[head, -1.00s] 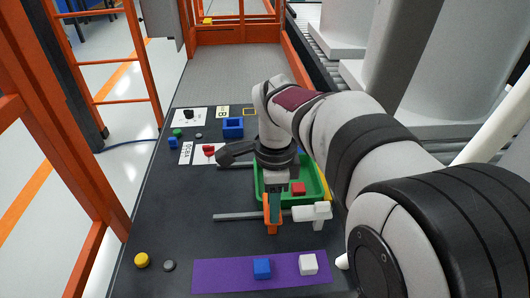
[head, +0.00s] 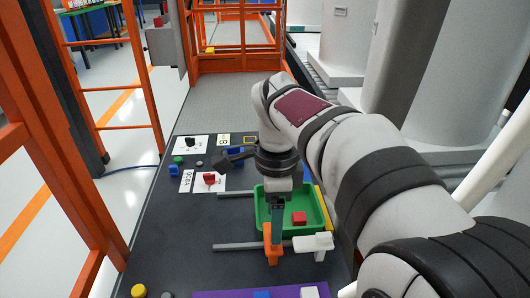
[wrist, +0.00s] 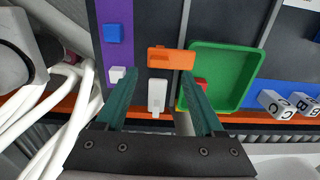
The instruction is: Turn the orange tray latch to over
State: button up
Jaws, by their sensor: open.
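The orange latch (head: 268,245) sits on a grey rod in front of the green tray (head: 256,220). In the wrist view the latch (wrist: 171,59) lies crosswise, its right end by the tray's edge, just beyond my fingertips. Contact cannot be told.
A red cube (head: 299,218) lies in the green tray. A purple strip (wrist: 116,12) bears a blue cube (wrist: 113,33) and a white cube (wrist: 117,74). Lettered white blocks (wrist: 275,103) stand beyond the tray. A second grey rod (head: 236,192) lies farther back. The dark table's left side is mostly clear.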

notch_tip(320, 180, up, 11)
jog(key=s+d+f+n+y, duration=0.1)
jog(key=s+f+n, duration=1.1)
jog(key=s+f, duration=0.6)
jog(key=s, duration=0.4)
jog(key=shift+s+d+f+n+y, duration=0.25)
jog(key=shift+s+n+y, duration=0.05)
jog(key=shift+y, duration=0.1)
